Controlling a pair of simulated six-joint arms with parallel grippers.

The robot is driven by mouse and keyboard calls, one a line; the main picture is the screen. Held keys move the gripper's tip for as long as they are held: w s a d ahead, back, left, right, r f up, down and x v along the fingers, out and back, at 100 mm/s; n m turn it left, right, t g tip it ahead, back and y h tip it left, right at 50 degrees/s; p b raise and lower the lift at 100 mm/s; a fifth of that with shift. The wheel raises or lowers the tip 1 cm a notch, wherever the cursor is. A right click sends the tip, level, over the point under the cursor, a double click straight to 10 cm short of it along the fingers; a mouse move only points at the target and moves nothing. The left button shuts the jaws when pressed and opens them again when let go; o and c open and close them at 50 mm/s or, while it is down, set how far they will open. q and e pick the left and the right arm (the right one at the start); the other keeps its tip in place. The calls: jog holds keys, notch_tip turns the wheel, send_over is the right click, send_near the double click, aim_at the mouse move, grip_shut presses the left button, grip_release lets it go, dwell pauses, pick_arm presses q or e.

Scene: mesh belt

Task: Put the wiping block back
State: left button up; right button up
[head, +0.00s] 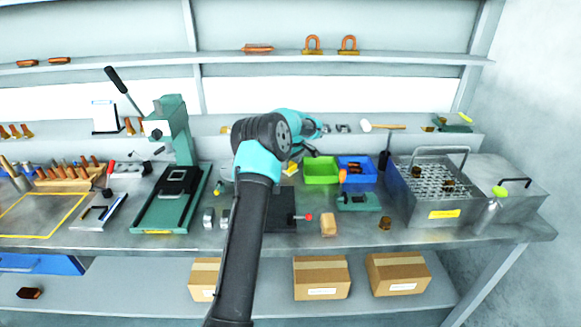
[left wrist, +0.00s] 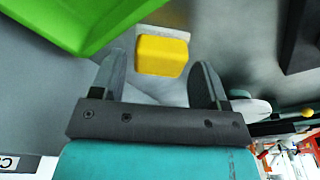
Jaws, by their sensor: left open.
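The wiping block appears to be the small yellow block with a pale layer along one side (left wrist: 162,56). In the left wrist view it lies between and just beyond my open fingers, with a gap on each side. In the head view a small yellow piece of it (head: 290,169) shows beside the green bin, partly hidden by my arm. My left gripper (head: 303,152) is over that spot, and its two fingers also show in the left wrist view (left wrist: 160,72), spread and empty. My right gripper is in neither view.
The green bin (head: 321,180) stands close to the right of the block, with a blue bin (head: 357,180) beyond it. A dark plate with a red-knobbed handle (head: 281,211) lies nearer. A mesh basket tank (head: 432,215) stands at right, a green press (head: 171,130) at left.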

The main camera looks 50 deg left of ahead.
aim_at(294, 166)
pick_arm(q)
notch_tip(294, 166, up, 9)
jog(key=d, duration=0.1)
jog(key=shift+r, duration=0.2)
jog(key=shift+w+d, duration=0.1)
jog(key=shift+d, duration=0.05)
dwell(0.5)
